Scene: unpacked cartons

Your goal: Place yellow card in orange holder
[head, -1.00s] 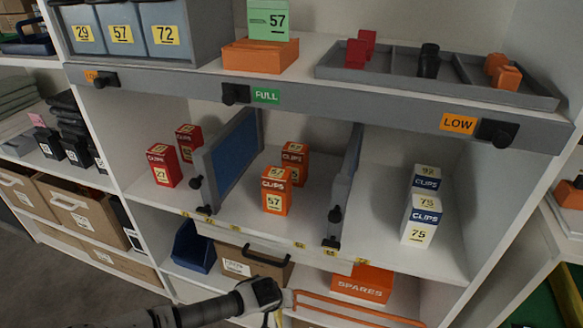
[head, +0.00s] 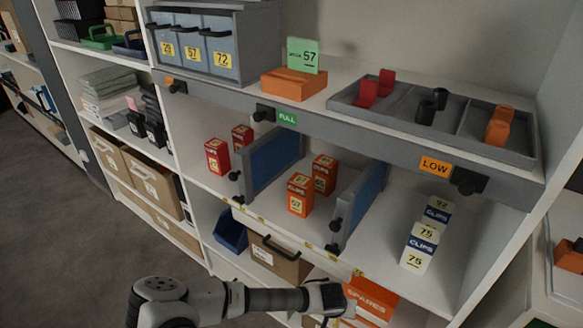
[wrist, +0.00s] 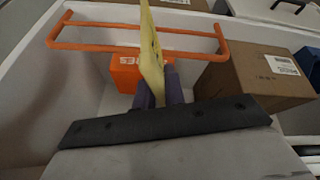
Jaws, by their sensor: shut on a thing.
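My gripper (wrist: 159,90) is shut on a yellow card (wrist: 152,50), which stands edge-on between the fingers in the wrist view. In the head view my gripper (head: 346,305) is low, in front of the bottom shelf; the card is hard to make out there. An orange block-shaped holder (head: 294,84) stands on the top shelf, well above my gripper, with a green card marked 57 (head: 306,56) upright at it. An orange wire frame (wrist: 95,42) crosses behind the card in the wrist view; I cannot tell whether they touch.
An orange SPARES box (head: 370,297) and a brown carton (wrist: 255,78) are on the lower shelf. Clip boxes (head: 300,195) stand between dividers on the middle shelf. Blue-grey drawers (head: 200,45) and a grey tray (head: 400,125) flank the orange holder. The shelf edge (head: 340,134) carries black knobs.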

